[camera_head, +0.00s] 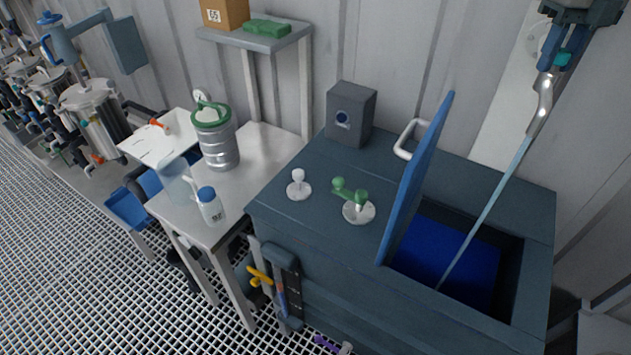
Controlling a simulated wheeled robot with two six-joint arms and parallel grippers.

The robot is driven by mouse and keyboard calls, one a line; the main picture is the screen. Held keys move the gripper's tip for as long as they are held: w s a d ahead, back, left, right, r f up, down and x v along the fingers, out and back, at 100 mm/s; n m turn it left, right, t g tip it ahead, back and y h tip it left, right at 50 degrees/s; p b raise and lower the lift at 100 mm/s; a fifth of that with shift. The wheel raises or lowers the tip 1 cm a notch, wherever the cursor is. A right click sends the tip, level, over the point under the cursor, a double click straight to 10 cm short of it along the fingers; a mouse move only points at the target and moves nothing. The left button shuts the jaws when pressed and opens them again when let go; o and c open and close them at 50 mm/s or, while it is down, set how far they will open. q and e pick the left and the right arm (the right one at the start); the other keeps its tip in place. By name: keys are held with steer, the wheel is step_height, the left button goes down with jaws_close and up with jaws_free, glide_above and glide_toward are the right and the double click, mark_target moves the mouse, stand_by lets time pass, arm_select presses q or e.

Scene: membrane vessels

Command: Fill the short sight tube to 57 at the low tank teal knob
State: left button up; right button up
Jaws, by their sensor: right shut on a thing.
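My right gripper (560,62) is at the top right, its blue fingers shut around a small teal knob (564,58). Below it hangs a curved metal spout (543,98). A thin pale-blue straight line, which looks like a stream of liquid, runs from the spout down into the open dark tank (535,250). Deep blue shows inside the tank. A dark upright strip with a blue-and-orange part (281,295) is on the tank's front left; I cannot tell whether it is a sight tube, and no scale can be read. My left gripper is not in view.
The tank's blue lid (418,180) stands raised. On its top are a green-handled valve (356,202), a white knob (298,186) and a grey box (350,113). A yellow handle (259,276) sticks out at the left. The side table (250,160) holds a metal canister (216,142) and a bottle (210,207).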

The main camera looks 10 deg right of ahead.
steer(key=m, duration=0.4)
steer(key=shift+m, duration=0.3)
steer(key=m, duration=0.4)
steer(key=shift+m, duration=0.3)
steer(key=o, duration=1)
steer(key=shift+s, duration=0.1)
steer(key=shift+c, duration=0.2)
steer(key=shift+r, duration=0.1)
step_height(320, 180, up, 10)
steer(key=p, duration=0.9)
steer(key=shift+f, duration=0.2)
steer(key=shift+s+r+p, duration=0.1)
steer(key=shift+r+p, duration=0.35)
steer(key=shift+r, duration=0.1)
steer(key=shift+f, duration=0.1)
